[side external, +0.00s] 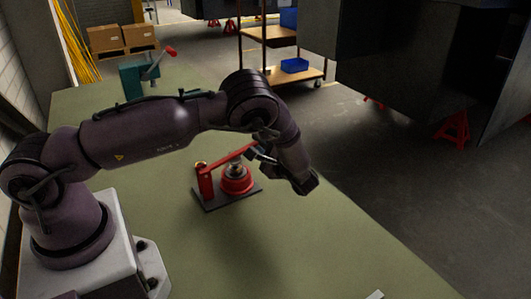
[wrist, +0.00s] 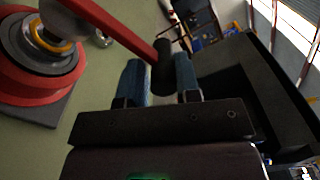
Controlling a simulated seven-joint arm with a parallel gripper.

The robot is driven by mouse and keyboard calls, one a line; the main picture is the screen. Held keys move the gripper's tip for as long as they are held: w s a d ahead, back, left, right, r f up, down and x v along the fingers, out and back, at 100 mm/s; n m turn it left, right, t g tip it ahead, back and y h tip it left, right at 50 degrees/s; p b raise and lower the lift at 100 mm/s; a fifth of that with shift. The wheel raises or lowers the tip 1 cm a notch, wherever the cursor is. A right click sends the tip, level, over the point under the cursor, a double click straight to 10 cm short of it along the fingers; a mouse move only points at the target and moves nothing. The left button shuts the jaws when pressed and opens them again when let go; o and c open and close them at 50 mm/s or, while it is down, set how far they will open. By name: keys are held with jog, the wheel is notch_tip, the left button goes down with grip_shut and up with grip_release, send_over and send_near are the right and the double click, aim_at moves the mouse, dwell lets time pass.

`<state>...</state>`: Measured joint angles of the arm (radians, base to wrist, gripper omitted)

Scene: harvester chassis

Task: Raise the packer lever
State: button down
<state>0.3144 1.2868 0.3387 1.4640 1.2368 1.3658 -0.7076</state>
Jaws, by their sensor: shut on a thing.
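The packer (side external: 236,180) is a red round body with a post, on a dark base plate on the green bench. Its red lever (side external: 232,157) runs from the post over the body and slopes up slightly toward my gripper (side external: 262,150). In the wrist view the lever (wrist: 106,18) enters from the top left and ends in a dark grip (wrist: 163,72). This grip lies between the two blue fingers of my gripper (wrist: 161,78), which is shut on it. In the side view my wrist partly hides the lever's end.
A teal vise (side external: 138,76) with a red-ended handle stands at the bench's far end. The bench (side external: 200,255) is clear in front of the packer. Beyond its right edge are a shelf cart (side external: 282,75), a red stand (side external: 453,130) and a large dark chassis (side external: 420,60).

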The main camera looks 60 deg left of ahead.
jog(key=s+r+n, duration=1.1)
jog(key=s+r, duration=0.2)
dwell(0.4)
jog(key=c, duration=1)
grip_release()
jog(key=shift+o, duration=0.2)
jog(key=shift+n, duration=0.3)
jog(key=d, duration=1.3)
